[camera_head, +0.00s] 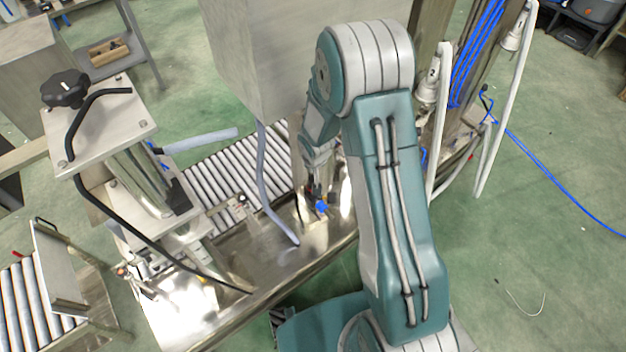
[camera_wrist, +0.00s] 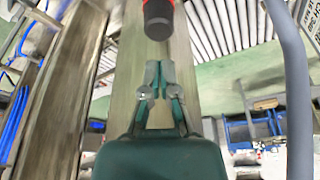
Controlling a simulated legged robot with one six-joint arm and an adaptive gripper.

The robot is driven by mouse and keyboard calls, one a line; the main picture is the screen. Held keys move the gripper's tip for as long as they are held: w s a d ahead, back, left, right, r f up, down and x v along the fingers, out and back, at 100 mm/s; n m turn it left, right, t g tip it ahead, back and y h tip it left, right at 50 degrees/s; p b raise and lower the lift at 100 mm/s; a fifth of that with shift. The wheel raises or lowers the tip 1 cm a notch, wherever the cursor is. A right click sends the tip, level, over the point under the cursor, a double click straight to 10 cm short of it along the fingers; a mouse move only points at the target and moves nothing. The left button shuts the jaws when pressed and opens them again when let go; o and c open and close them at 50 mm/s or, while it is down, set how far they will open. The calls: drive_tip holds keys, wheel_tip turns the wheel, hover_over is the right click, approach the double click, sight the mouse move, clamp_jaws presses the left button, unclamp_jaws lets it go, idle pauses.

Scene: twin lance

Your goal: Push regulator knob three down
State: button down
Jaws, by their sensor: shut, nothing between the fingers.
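In the wrist view, a dark grey knob (camera_wrist: 158,18) with a red band shows at the top edge, just beyond my fingertips. It appears apart from them, and its upper part is cut off. I cannot tell which numbered regulator knob it is. My gripper (camera_wrist: 157,68) is shut and empty, with its fingers together below the knob in the picture. In the head view, my gripper (camera_head: 316,192) hangs low over the steel bench, close to a small blue part (camera_head: 321,207). My arm hides part of that area, and no regulator knob shows clearly there.
A steel bench (camera_head: 262,272) and roller conveyor (camera_head: 240,165) lie below and left of my arm. A large steel housing (camera_head: 265,50) stands behind my gripper. A grey hose (camera_head: 268,190) hangs to its left. A black-knobbed machine (camera_head: 66,88) stands at far left.

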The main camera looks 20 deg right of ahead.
wheel_tip(320, 180, up, 5)
drive_tip(key=shift+f, duration=0.2)
idle(0.4)
drive_tip(key=shift+s, duration=0.15)
idle(0.3)
